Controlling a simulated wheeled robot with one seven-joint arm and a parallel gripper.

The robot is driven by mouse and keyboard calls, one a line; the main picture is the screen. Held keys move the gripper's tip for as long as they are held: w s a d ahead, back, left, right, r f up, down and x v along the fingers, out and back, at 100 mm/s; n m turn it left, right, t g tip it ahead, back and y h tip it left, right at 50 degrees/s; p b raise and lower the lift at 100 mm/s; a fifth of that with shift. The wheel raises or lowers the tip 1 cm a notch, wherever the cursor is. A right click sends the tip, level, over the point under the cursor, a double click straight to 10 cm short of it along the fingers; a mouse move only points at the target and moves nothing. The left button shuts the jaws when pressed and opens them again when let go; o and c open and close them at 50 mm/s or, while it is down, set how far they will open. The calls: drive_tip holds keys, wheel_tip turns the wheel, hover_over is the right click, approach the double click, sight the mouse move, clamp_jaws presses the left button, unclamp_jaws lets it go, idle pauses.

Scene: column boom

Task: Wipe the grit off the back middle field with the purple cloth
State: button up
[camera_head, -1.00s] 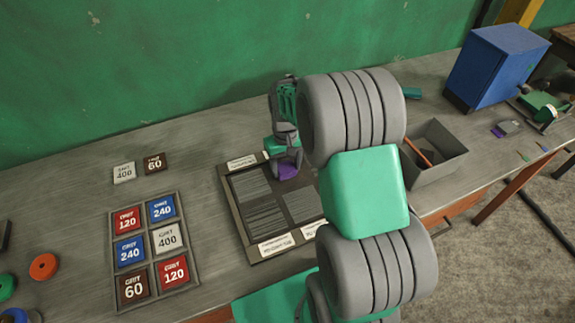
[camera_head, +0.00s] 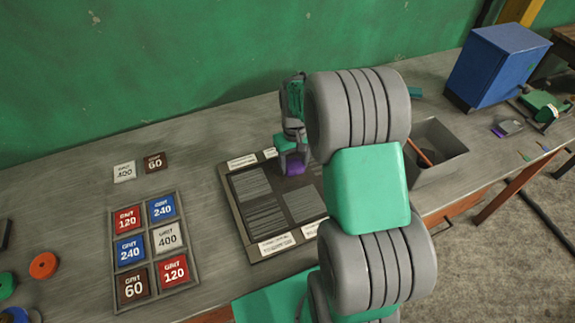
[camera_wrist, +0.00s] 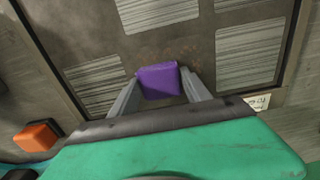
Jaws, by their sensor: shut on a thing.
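The purple cloth (camera_head: 295,169) is a small block-like pad between the fingertips of my gripper (camera_head: 293,160). In the wrist view the cloth (camera_wrist: 159,82) sits between both fingers of the gripper (camera_wrist: 160,88), which are shut on it. It is low over the back part of the dark framed board (camera_head: 236,222); whether it touches the surface is unclear. The board has several grey striped fields, such as the back left one (camera_head: 250,184). In the wrist view, a brownish, faintly speckled bare patch (camera_wrist: 185,48) lies by the cloth. My arm hides the board's right part.
A tray of grit-labelled blocks (camera_head: 191,270) is left of the board, with two loose blocks (camera_head: 124,171) behind it. An open grey bin (camera_head: 450,169) and a blue cabinet (camera_head: 490,68) stand to the right. In the wrist view an orange block (camera_wrist: 37,136) lies beside the board.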

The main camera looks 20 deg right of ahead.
drive_tip(key=shift+a+f, duration=0.1)
drive_tip(key=shift+a, duration=1.85)
drive_tip(key=shift+d, duration=0.15)
drive_tip(key=shift+d, duration=0.95)
wheel_tip(320, 180, up, 10)
drive_tip(key=p, duration=0.6)
drive_tip(key=shift+f, duration=0.35)
